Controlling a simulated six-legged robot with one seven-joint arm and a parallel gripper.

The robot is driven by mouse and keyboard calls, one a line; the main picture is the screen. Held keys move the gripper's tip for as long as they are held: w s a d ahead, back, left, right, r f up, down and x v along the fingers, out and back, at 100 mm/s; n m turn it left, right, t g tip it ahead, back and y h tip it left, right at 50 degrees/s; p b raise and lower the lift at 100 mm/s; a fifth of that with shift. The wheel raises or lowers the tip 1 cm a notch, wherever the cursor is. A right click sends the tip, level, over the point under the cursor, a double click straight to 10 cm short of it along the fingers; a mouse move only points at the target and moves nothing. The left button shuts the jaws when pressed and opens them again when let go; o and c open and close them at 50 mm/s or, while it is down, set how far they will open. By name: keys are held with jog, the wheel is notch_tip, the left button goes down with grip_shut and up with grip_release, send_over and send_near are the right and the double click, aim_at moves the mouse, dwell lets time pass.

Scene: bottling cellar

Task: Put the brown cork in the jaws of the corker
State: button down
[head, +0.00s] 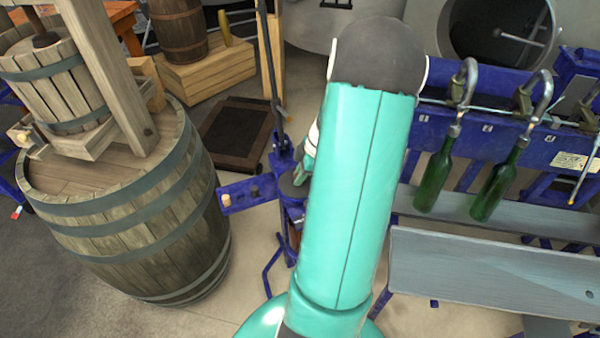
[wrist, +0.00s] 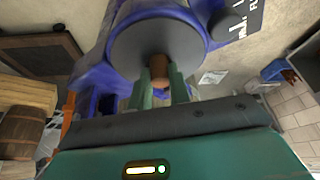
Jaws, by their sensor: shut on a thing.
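In the wrist view my gripper (wrist: 159,92) is shut on the brown cork (wrist: 159,70), held between its two green fingertips. The cork is in front of the round grey plate (wrist: 135,38) of the blue corker (wrist: 200,10). I cannot tell whether it touches the plate or sits in any jaws. In the head view the corker (head: 283,158) stands upright left of my arm, with a blue side ledge. My arm hides part of it, and most of my gripper and the cork. The corker's jaws cannot be made out.
A pale cork-like piece (head: 226,198) is on the blue ledge (head: 266,188). A large barrel (head: 130,230) with a wooden press stands close on the left. Two green bottles (head: 436,180) hang from the blue filler on the right, above a grey bench (head: 490,270).

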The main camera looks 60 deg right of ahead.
jog(key=c, duration=1.2)
grip_release()
jog(key=shift+c, duration=0.2)
jog(key=v, duration=1.3)
jog(key=shift+r, duration=0.35)
jog(key=shift+s+d, duration=0.1)
